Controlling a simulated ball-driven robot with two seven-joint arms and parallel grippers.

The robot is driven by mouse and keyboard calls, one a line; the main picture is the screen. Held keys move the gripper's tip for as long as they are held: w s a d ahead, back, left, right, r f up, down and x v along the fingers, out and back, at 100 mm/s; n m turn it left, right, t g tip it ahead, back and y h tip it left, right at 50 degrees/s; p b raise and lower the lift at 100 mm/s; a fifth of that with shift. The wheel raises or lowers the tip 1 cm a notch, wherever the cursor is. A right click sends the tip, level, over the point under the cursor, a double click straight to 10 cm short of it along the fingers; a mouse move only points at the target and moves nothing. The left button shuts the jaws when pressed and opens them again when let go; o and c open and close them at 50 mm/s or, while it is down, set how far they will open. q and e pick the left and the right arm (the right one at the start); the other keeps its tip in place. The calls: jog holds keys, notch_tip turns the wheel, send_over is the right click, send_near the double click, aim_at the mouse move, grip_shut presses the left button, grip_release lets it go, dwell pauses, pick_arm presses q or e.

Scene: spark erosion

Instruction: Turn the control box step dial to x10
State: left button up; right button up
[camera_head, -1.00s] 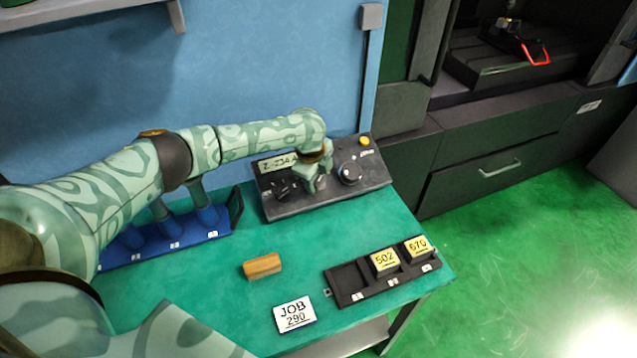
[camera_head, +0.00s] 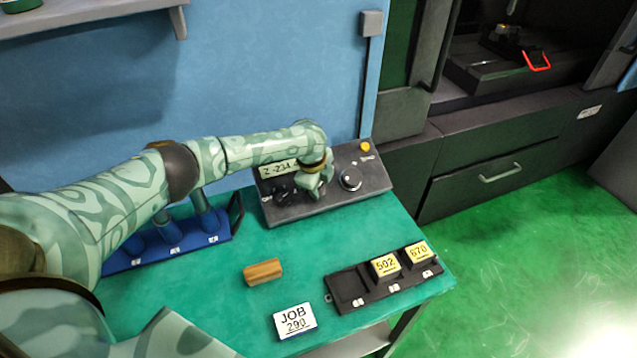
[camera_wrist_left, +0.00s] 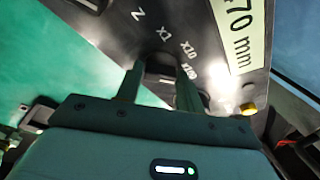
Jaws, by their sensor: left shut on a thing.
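The dark control box (camera_head: 285,214) stands at the back right of the green bench. My left gripper (camera_head: 316,190) comes down on it between a black knob (camera_head: 284,191) and a round dial (camera_head: 350,179). In the left wrist view my left gripper (camera_wrist_left: 158,84) is shut on the small dark step dial (camera_wrist_left: 161,62), one finger on each side. The printed marks x1, x10 and x100 curve around this dial. Which mark it points at cannot be told. In the head view my gripper hides the step dial. My right gripper is not in view.
A display (camera_wrist_left: 240,30) and a yellow button (camera_head: 365,147) are on the box. A blue rack (camera_head: 190,239) stands left of it. A wooden block (camera_head: 262,272), a JOB 290 card (camera_head: 295,319) and a black tray (camera_head: 345,284) with two yellow-labelled blocks lie in front.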

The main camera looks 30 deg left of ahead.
pick_arm(q)
jog(key=n+t+p, duration=0.1)
jog(key=n+p, duration=0.3)
jog(key=p, duration=0.1)
jog(key=shift+s+r, duration=0.15)
jog(key=n+p, duration=0.2)
jog(key=shift+n+t+y, duration=0.3)
jog(key=shift+t, duration=0.1)
jog(key=shift+f+n+t+p, duration=0.2)
jog(key=shift+n+t+p, duration=0.1)
jog(key=shift+n+p, duration=0.7)
jog(key=shift+n, duration=0.3)
jog(key=o, duration=0.9)
